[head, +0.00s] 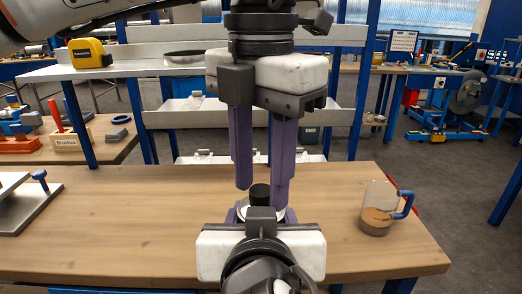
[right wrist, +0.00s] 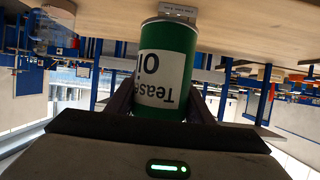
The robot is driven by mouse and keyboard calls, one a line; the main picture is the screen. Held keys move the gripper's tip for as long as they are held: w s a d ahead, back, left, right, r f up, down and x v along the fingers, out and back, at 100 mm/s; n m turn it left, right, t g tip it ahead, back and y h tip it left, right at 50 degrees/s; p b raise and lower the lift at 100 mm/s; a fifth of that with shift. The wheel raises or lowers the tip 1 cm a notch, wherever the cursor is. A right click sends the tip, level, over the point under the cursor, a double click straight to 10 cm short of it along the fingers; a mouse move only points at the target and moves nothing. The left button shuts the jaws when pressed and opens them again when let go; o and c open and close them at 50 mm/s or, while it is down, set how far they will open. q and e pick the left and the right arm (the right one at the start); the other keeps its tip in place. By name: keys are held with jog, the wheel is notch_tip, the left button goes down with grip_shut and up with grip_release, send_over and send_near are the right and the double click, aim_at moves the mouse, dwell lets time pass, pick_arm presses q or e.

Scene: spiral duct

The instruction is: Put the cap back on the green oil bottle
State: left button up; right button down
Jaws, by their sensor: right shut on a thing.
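The green oil bottle (right wrist: 165,60) shows in the right wrist view, upside down in the picture, with a white label. My right gripper (right wrist: 160,105) is shut around it. In the head view my right gripper (head: 262,215) hides most of the bottle; a pale round top shows behind it. The black cap (head: 260,192) is directly above that pale top; whether it is seated cannot be told. My left gripper (head: 262,196) points down from above, its purple fingers apart, tips on either side of the cap. No clear grip on the cap shows.
The wooden table (head: 130,215) is mostly clear around the bottle. A clear mug with a blue handle (head: 377,210) stands to the right. A metal fixture (head: 25,200) sits at the left edge. A shelf rack (head: 165,118) with a yellow tape measure (head: 88,53) stands behind.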

pick_arm(q)
jog(key=shift+f, duration=0.15)
jog(key=shift+c, duration=0.4)
grip_shut()
jog(key=m, duration=0.5)
jog(key=shift+o, duration=1.1)
grip_release()
notch_tip(320, 180, up, 12)
